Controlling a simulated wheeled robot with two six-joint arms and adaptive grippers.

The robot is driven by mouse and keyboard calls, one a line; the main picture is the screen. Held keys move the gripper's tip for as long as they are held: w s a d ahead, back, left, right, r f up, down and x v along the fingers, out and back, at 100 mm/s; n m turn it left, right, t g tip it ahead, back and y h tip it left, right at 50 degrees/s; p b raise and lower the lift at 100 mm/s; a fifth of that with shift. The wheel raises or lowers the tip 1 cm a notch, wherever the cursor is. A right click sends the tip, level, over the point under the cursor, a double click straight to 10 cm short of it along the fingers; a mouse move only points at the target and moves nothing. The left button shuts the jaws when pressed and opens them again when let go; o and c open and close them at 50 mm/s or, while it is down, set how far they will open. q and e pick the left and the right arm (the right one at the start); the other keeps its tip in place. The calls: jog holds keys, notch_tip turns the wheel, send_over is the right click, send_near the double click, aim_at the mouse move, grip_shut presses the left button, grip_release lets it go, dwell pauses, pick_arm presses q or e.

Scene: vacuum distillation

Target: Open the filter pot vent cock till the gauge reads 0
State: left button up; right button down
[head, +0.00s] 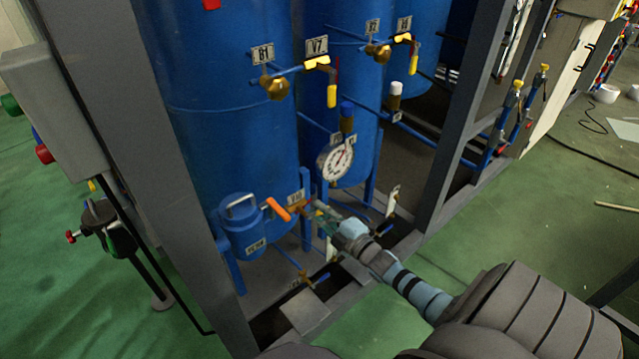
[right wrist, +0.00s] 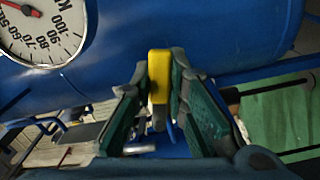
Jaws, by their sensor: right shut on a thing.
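The filter pot (head: 241,228) is a small blue vessel with a handle on its lid, low at the front of the frame. An orange handle (head: 276,209) sticks out at its right, next to a tag. My right gripper (head: 322,214) is just right of that handle. In the right wrist view, its green-padded fingers (right wrist: 158,92) are shut on a yellow cock handle (right wrist: 159,70). The head view does not show this grip clearly. The round white gauge (head: 337,160) is above the gripper; it also shows in the right wrist view (right wrist: 48,40), cropped, with a red needle. I cannot read its value.
Large blue tanks (head: 220,100) stand behind, with yellow-handled valves (head: 331,95) above the gauge. A grey frame post (head: 470,110) rises at right and another post (head: 165,150) at left. The green floor (head: 530,210) is open at right.

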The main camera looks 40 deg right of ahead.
jog(key=shift+r+n+p, duration=0.35)
jog(key=shift+n+p, duration=0.15)
jog(key=shift+n, duration=0.5)
jog(key=c, duration=1.6)
grip_release()
jog(key=shift+d, duration=0.1)
jog(key=shift+o, duration=0.2)
jog(key=shift+s, duration=0.1)
jog(key=s, duration=1.2)
